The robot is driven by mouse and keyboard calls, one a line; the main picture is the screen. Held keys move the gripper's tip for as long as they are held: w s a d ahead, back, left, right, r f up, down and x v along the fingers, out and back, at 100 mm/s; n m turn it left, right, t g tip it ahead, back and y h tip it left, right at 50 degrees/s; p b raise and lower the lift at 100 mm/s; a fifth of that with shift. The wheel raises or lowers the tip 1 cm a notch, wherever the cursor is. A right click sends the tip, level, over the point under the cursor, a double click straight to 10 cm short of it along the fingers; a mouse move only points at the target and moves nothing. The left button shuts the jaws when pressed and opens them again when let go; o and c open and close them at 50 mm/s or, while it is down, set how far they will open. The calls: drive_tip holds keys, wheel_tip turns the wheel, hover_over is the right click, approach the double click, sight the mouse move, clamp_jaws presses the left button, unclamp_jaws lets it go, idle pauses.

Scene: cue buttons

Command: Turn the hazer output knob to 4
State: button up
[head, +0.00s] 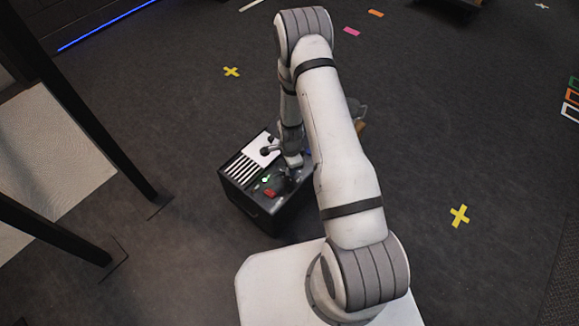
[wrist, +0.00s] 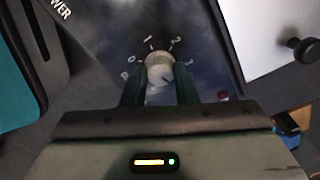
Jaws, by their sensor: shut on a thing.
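The hazer is a black box (head: 246,203) on the floor, seen in the head view just below my arm. Its output knob (wrist: 158,68) is a pale round knob in the wrist view, on a dark panel. White numerals 0, 1, 2 and 3 show around it; the 4 is not visible, and the lower part of the dial is hidden by my gripper. A small dark mark shows low on the knob's face, too blurred to read as a setting. My gripper (wrist: 159,82) is shut on the knob, one dark finger on each side.
On the hazer's top are a white panel (head: 263,148) with dark knobs, a striped vent (head: 241,169), a red switch (head: 270,192) and a green light. Black uprights (head: 120,150) stand at the left. Yellow tape crosses (head: 459,215) mark open floor.

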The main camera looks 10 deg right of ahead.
drive_tip(key=shift+s+d+f+m, duration=0.15)
drive_tip(key=shift+s+m, duration=0.25)
drive_tip(key=shift+m, duration=0.2)
drive_tip(key=o, duration=1)
drive_tip(key=shift+w, duration=0.2)
drive_tip(key=shift+w+r, duration=0.1)
drive_tip(key=shift+r, duration=0.2)
wheel_tip(320, 180, up, 7)
drive_tip(key=shift+r+p, duration=0.2)
drive_tip(key=shift+p, duration=0.85)
